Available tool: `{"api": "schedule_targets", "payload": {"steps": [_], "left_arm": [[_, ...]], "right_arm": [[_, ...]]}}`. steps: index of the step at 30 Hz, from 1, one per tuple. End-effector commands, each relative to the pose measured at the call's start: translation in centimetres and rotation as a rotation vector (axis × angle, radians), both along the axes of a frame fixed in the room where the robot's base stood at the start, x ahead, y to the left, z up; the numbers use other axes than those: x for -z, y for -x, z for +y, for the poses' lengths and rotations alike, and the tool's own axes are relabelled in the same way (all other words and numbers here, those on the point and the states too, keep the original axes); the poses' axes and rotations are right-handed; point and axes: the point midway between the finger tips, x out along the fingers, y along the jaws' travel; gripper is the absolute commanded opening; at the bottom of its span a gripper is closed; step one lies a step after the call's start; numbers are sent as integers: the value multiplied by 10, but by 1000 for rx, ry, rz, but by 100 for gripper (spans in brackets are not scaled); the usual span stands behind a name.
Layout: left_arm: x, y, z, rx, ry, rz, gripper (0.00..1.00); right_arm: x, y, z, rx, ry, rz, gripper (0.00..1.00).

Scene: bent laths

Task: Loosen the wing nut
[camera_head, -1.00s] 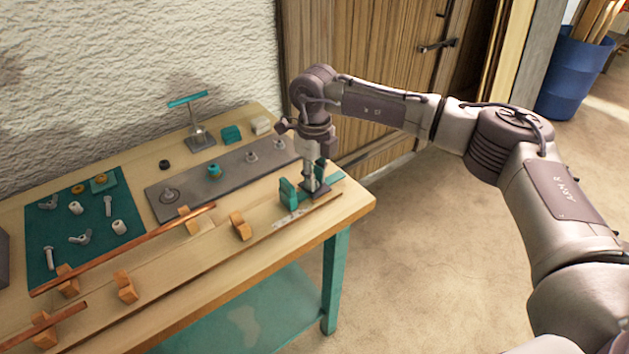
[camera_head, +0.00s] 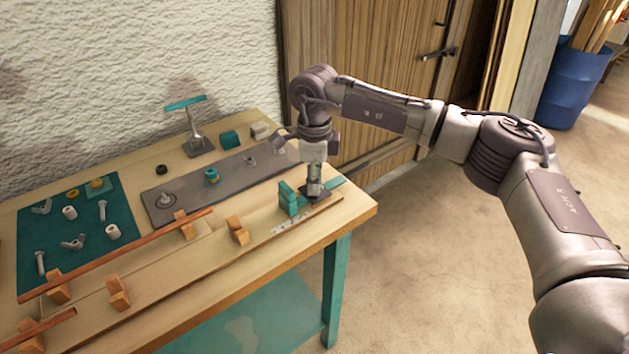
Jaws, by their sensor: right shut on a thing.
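My right gripper (camera_head: 314,190) points straight down at the right front end of the workbench (camera_head: 225,275). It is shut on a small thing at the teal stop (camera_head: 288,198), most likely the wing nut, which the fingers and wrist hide. A dark plate and a teal strip (camera_head: 331,184) show around the fingertips. Other wing nuts lie loose on the teal mat (camera_head: 120,193), one in the middle (camera_head: 73,243) and one at its far left (camera_head: 42,207). My left gripper is not in view.
A grey plate (camera_head: 185,186) with studs lies behind the stop. A long copper-coloured lath (camera_head: 140,250) rests on wooden blocks (camera_head: 237,230). A teal-handled tool (camera_head: 190,120) stands at the back by the wall. A blue bin (camera_head: 570,85) stands far right.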

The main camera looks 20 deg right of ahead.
Motion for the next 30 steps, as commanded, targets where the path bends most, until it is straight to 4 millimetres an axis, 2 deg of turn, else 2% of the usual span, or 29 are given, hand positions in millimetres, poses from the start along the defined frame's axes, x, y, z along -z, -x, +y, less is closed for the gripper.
{"api": "schedule_targets", "payload": {"steps": [11, 12, 16, 25, 30], "left_arm": [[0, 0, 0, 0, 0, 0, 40], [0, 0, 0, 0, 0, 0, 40], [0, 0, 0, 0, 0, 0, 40], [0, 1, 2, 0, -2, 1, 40], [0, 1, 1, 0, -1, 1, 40]], "right_arm": [[-1, -1, 0, -2, -1, -4, 0], [-1, -1, 0, -2, -1, -4, 26], [-1, -1, 0, -1, -1, -3, 46], [-2, 0, 0, -2, 0, -1, 46], [-19, -1, 0, -1, -1, -5, 46]]}}
